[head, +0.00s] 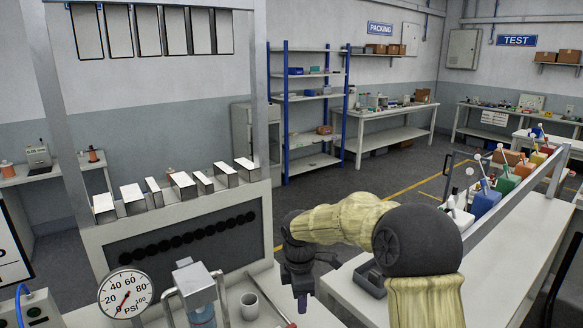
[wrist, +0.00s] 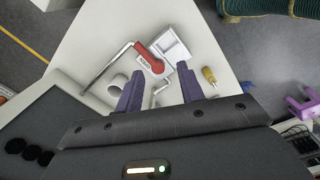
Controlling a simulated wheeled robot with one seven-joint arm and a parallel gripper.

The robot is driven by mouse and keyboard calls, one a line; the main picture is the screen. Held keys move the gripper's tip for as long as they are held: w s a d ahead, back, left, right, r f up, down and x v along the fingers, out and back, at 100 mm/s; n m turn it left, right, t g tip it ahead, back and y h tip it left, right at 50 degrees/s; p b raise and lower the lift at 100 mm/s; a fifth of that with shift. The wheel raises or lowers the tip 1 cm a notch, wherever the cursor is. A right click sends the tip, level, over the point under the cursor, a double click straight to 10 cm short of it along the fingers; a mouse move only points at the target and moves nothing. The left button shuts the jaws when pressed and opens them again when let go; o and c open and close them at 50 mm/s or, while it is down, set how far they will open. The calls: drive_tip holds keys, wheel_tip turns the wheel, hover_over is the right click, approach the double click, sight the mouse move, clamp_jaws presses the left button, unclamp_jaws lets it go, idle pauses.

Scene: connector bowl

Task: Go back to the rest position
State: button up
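Beyond the fingertips, on the white surface, lie a red piece (wrist: 150,58) and a pale square block (wrist: 173,45). How high the gripper is above the bench is hard to tell.
A pressure gauge (head: 126,293) and a clear-bodied metal device (head: 195,292) stand left of the mug. A dark tray (head: 370,278) lies close right of my gripper. Open floor (head: 345,200) lies behind my arm.

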drive_tip(key=s+d+m+t, duration=0.1)
drive_tip(key=s+d+m, duration=0.5)
drive_tip(key=s+m, duration=0.4)
drive_tip(key=s+d+f+m+t, duration=0.1)
drive_tip(key=s+d+m, duration=0.6)
drive_tip(key=s+m, duration=0.2)
drive_tip(key=shift+s+d+f+m, duration=0.15)
drive_tip(key=shift+s+f+m, duration=0.2)
drive_tip(key=shift+s, duration=0.75)
drive_tip(key=shift+r, duration=0.1)
